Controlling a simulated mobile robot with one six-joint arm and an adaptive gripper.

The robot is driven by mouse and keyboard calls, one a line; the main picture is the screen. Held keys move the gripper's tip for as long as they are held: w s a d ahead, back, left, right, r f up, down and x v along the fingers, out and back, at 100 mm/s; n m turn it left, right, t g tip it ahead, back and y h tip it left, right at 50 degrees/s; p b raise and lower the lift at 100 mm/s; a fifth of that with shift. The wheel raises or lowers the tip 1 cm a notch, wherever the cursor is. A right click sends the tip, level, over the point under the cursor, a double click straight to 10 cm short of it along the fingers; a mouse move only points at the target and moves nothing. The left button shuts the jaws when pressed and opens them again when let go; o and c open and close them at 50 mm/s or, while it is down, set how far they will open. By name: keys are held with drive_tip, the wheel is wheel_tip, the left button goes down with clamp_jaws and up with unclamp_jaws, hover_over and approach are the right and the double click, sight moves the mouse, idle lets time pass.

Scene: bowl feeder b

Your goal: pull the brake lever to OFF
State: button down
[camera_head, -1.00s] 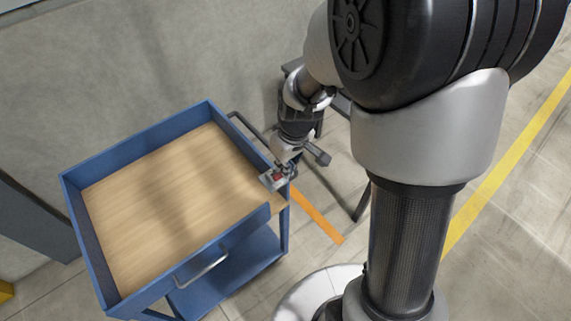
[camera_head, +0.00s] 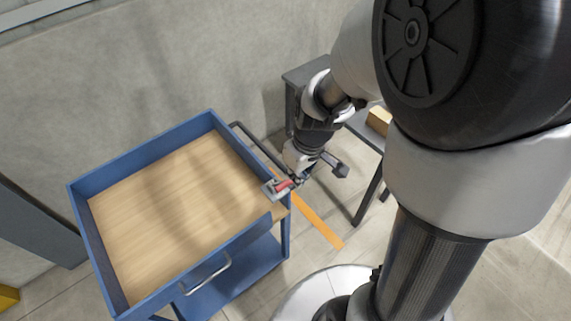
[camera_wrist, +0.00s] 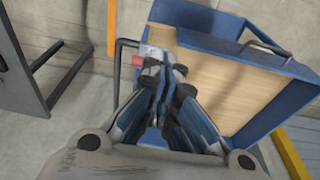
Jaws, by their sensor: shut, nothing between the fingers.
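The brake lever (camera_head: 284,186) is a short red handle on a small grey bracket (camera_head: 269,190) at the right corner of the blue cart (camera_head: 247,158). It points right, out from the bracket. My gripper (camera_head: 299,181) is at the outer end of the lever; I cannot tell whether it touches. In the wrist view the shut, empty fingers (camera_wrist: 166,70) lie just right of the red lever end (camera_wrist: 137,61), partly covering the bracket (camera_wrist: 153,49). Any ON or OFF marking is too small to read.
The cart's wooden top (camera_head: 170,220) is empty inside its raised blue rim. A dark push rail (camera_head: 258,147) runs along its right side. A grey table (camera_head: 365,128) with a wooden block (camera_head: 379,120) stands behind my arm. An orange floor stripe (camera_head: 320,222) lies beside the cart.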

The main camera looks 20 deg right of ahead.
drive_tip(key=shift+s+d+r, duration=0.25)
drive_tip(key=shift+s+r, duration=0.05)
drive_tip(key=shift+s, duration=0.3)
drive_tip(key=shift+s+d+r, duration=0.25)
drive_tip(key=shift+s, duration=0.3)
drive_tip(key=s+a+r+m+t, duration=0.2)
drive_tip(key=s+r+m, duration=0.2)
drive_tip(key=s+r, duration=0.8)
wheel_tip(320, 180, up, 4)
drive_tip(key=shift+s+t+h, duration=0.15)
drive_tip(key=shift+t+h, duration=0.25)
drive_tip(key=shift+a, duration=0.25)
